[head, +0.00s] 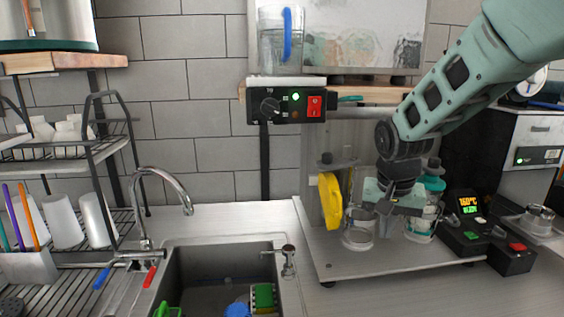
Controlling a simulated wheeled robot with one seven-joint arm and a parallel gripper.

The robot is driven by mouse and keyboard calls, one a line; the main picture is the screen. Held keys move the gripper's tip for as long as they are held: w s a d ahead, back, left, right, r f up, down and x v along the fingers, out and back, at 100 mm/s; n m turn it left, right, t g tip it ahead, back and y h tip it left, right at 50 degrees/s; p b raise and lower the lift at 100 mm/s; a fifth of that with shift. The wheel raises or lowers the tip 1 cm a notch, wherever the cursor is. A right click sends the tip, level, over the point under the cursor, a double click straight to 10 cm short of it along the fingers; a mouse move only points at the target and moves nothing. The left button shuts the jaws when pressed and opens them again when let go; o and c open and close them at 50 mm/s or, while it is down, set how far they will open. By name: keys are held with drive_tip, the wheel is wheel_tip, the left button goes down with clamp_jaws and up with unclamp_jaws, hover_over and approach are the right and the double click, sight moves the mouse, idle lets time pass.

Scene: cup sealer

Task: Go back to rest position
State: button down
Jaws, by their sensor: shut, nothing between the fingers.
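My arm reaches in from the upper right. My gripper (385,210) points down over the cup sealer's base plate (385,262), near its middle. Its fingers are shut and hold nothing. A clear cup (357,232) stands on the plate, just left of and below the gripper. I cannot tell whether the fingers touch it. The sealer has a yellow handle-like part (331,200) to the left of the gripper. A clear container with a teal top (430,205) stands to the right, partly behind the gripper.
A sink (222,262) with a faucet (160,190) lies to the left. A control box (286,105) is on the wall above. A temperature display unit (470,215) and another machine stand at the right. A dish rack (65,160) is at far left. The counter in front is clear.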

drive_tip(key=s+a+f+n+b, duration=0.1)
drive_tip(key=s+n, duration=0.3)
drive_tip(key=s, duration=0.5)
drive_tip(key=s+a+f+n+g+y+b, duration=0.1)
drive_tip(key=s+a+f+n+b, duration=0.1)
drive_tip(key=s, duration=0.8)
drive_tip(key=s+a+f+n+b, duration=0.2)
drive_tip(key=s+a+n, duration=0.3)
drive_tip(key=s, duration=0.5)
drive_tip(key=shift+f+n+g, duration=0.4)
drive_tip(key=shift+f, duration=0.5)
